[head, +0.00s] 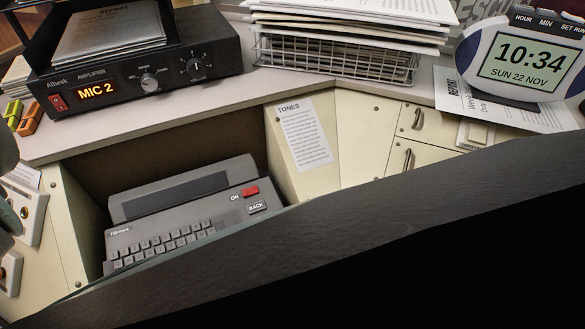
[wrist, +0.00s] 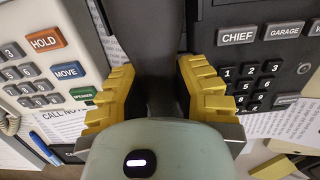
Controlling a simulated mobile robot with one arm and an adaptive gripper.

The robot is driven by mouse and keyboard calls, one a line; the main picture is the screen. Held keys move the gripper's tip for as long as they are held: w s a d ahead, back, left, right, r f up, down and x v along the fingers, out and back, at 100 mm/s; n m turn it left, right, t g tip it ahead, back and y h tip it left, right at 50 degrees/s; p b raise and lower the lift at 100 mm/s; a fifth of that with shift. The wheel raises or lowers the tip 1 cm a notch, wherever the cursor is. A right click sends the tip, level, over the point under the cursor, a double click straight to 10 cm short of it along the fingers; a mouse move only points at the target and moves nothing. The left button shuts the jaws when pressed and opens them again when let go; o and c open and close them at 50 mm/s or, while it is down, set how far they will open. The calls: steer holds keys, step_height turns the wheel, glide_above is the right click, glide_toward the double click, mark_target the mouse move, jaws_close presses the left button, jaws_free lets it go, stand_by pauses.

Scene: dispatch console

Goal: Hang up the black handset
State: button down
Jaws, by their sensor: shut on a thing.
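In the wrist view, my gripper (wrist: 156,95) has its yellow ribbed fingers closed on both sides of the black handset (wrist: 147,38). The handset runs upward out of the picture between the fingers, and its ends are hidden or out of view. To its right is a dark desk phone (wrist: 290,58) with a black keypad and keys marked CHIEF and GARAGE. The frames do not show whether the handset touches it. The head view does not clearly show my gripper or the handset.
In the wrist view, a pale phone (wrist: 38,52) with HOLD and MOVE keys stands left; a blue pen (wrist: 44,146) lies below it. In the head view, an amplifier (head: 140,72), wire tray (head: 335,58) and clock (head: 525,60) crowd the desk. A grey keyboard unit (head: 185,212) sits below.

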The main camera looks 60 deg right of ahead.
steer(key=shift+w+f+b, duration=0.1)
steer(key=shift+f+b, duration=0.2)
steer(key=shift+b, duration=0.2)
stand_by(0.4)
steer(key=shift+c, duration=0.9)
jaws_free()
steer(key=shift+s+d+r+p, duration=0.1)
steer(key=shift+s+r+p, duration=0.05)
steer(key=shift+r+p, duration=0.95)
steer(key=shift+s+d+r+p, duration=0.1)
steer(key=shift+s+r+p, duration=0.1)
steer(key=shift+r+p, duration=0.95)
steer(key=shift+s+r+p, duration=0.15)
steer(key=shift+r+p, duration=0.8)
steer(key=shift+r, duration=0.3)
